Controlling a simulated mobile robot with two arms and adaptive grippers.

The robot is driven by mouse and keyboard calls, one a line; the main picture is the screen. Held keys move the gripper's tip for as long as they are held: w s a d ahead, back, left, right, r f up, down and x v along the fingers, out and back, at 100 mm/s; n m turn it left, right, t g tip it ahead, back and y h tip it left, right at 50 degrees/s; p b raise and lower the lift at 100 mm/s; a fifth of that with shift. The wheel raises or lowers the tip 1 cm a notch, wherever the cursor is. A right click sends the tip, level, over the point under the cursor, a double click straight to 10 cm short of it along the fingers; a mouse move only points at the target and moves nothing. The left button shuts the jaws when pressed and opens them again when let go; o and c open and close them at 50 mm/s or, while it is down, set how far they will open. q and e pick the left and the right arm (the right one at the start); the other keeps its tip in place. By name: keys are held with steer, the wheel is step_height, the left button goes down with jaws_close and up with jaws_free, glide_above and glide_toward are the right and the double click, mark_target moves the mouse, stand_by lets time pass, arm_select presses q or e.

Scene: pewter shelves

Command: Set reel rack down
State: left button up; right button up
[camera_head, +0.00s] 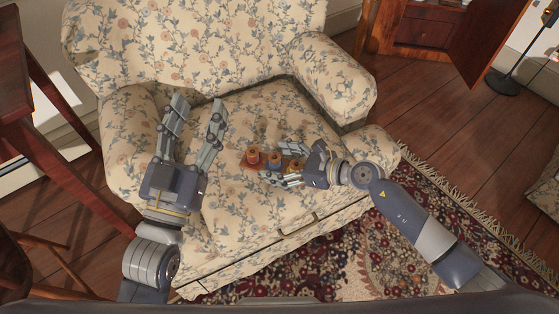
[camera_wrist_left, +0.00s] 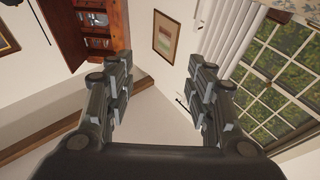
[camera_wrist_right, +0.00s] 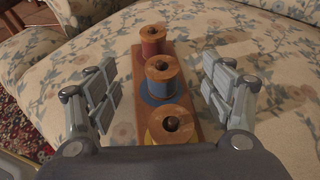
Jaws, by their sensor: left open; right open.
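The reel rack (camera_wrist_right: 140,90) is a wooden board with three spools on pegs. In the right wrist view it rests flat on the floral seat, with a red spool (camera_wrist_right: 151,39) at the far end, a blue one (camera_wrist_right: 161,76) in the middle and a wooden-topped one (camera_wrist_right: 173,126) nearest. In the head view the rack (camera_head: 250,166) lies on the armchair seat. My right gripper (camera_head: 284,163) is open, its fingers on either side of the rack's near end, apart from it. My left gripper (camera_head: 199,101) is open and empty above the seat's left part.
The floral armchair (camera_head: 245,108) has a backrest behind and armrests at both sides. A dark wooden table (camera_head: 22,120) stands at the left. A patterned rug (camera_head: 420,185) lies in front and to the right. The seat around the rack is clear.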

steer(key=shift+d+r, duration=0.2)
steer(key=p+v, duration=0.1)
steer(key=v, duration=1)
steer(key=shift+s+d+p, duration=0.1)
steer(key=shift+p, duration=0.3)
steer(key=a+r+m+t+y, duration=0.1)
steer(key=a+r+m+t, duration=0.2)
steer(key=r+m+t, duration=1)
arm_select(q)
step_height(320, 180, down, 8)
steer(key=a+g+y, duration=0.1)
steer(key=g, duration=0.3)
steer(key=shift+w+g, duration=0.25)
steer(key=shift+g, duration=0.05)
arm_select(e)
steer(key=s+d+m+g+h, duration=0.1)
steer(key=d+m+h, duration=0.2)
steer(key=m, duration=1.3)
steer(key=s+d+m+g+h, duration=0.2)
steer(key=m+h, duration=0.4)
steer(key=m, duration=1.1)
steer(key=shift+s+d+r, duration=0.25)
steer(key=shift+d+r, duration=0.15)
steer(key=shift+d, duration=0.25)
arm_select(q)
steer(key=shift+f, duration=0.15)
